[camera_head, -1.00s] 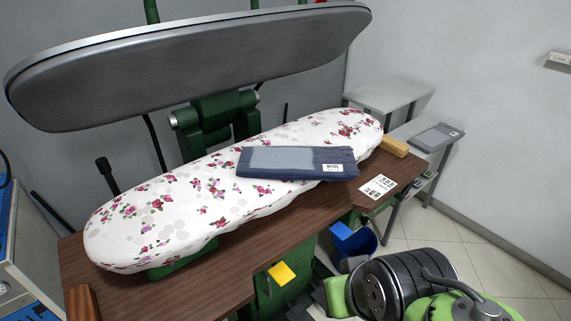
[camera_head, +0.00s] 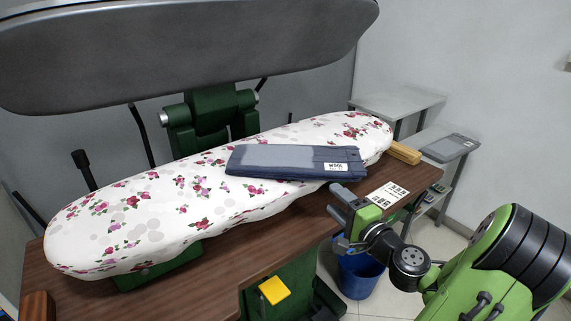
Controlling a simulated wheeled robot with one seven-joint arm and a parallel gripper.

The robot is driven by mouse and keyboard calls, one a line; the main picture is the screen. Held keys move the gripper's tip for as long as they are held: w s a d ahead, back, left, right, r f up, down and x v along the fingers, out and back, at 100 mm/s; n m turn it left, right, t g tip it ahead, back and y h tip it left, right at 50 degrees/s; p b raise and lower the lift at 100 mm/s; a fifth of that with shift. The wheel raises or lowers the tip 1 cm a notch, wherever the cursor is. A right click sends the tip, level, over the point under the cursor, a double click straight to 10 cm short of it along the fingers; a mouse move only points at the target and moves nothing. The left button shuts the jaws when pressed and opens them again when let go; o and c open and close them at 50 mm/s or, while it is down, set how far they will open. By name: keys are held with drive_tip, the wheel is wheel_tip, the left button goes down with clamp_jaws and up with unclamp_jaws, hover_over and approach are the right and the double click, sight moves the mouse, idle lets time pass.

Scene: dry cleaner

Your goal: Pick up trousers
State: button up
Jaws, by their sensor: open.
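Folded dark blue trousers (camera_head: 285,161) lie flat on the floral-covered pressing board (camera_head: 130,229). A white label reading "WOOL" shows near their right end. My gripper (camera_head: 338,201) is in front of the trousers' right end, over the front edge of the wooden table, apart from them. It points toward the board and is open and empty.
The raised grey upper press plate (camera_head: 180,55) hangs over the back of the board. A wooden block (camera_head: 404,152) and a printed card (camera_head: 388,194) are on the table's right side. A blue bin (camera_head: 361,274) stands below. Grey side tables (camera_head: 402,101) stand at the right, one holding another folded grey item (camera_head: 450,147).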

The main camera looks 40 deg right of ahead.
sight(313, 178)
drive_tip(key=w, duration=0.4)
drive_tip(key=w+d, duration=0.1)
drive_tip(key=w, duration=0.3)
drive_tip(key=w+d, duration=0.1)
drive_tip(key=w, duration=0.3)
drive_tip(key=shift+w+f, duration=0.15)
drive_tip(key=shift+f, duration=0.05)
drive_tip(key=shift+c, duration=0.4)
drive_tip(key=shift+a, duration=0.1)
clamp_jaws()
